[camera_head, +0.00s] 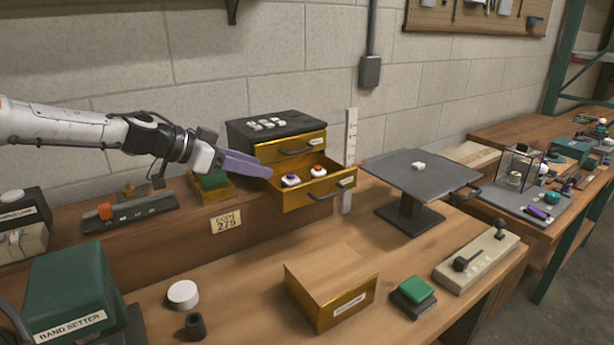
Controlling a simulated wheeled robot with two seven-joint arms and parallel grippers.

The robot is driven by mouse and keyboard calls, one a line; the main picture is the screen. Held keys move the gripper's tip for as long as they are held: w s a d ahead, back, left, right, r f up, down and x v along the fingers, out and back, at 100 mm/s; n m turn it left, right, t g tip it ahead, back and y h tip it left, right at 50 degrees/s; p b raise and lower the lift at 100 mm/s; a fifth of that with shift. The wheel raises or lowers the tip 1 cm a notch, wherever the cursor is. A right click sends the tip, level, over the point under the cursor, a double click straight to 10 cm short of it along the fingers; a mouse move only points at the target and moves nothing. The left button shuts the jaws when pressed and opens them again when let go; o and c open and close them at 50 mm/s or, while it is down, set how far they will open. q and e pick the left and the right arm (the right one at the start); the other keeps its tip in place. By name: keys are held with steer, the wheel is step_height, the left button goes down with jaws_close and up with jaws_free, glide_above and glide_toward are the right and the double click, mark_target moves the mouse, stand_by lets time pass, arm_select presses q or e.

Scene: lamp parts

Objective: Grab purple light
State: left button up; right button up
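A small white light with a purple-blue top (291,180) sits in the open yellow drawer (330,187). A similar light with a red top (318,170) sits to its right. My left gripper (268,172) comes in from the left. Its long purple-grey fingers point right and end near the drawer's left edge, apart from the purple light in the picture. The fingers overlap from this side, so I cannot tell their gap. My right gripper is not in view.
The dark-topped drawer cabinet (262,124) has several white pieces on top. A grey raised stand (415,172) with a white piece is to its right. A yellow-fronted wooden box (332,280), green button (416,290) and white disc (183,294) stand in front. Purple pieces (537,212) lie on the far-right bench.

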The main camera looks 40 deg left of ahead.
mark_target(289, 176)
arm_select(q)
steer(key=shift+f+b+x, duration=0.15)
steer(key=shift+b+x, duration=0.15)
steer(key=shift+x, duration=1.45)
steer(key=shift+f+b+x, duration=0.15)
steer(key=shift+b+x, duration=0.1)
steer(key=shift+x, duration=1.5)
steer(key=shift+w+f+b, duration=0.3)
steer(key=shift+w+b, duration=0.1)
steer(key=shift+w, duration=0.35)
steer(key=shift+w+d, duration=0.1)
steer(key=shift+w, duration=0.05)
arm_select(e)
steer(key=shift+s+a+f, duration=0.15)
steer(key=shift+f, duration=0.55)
arm_select(q)
steer(key=c, duration=0.8)
steer(key=shift+r, duration=0.1)
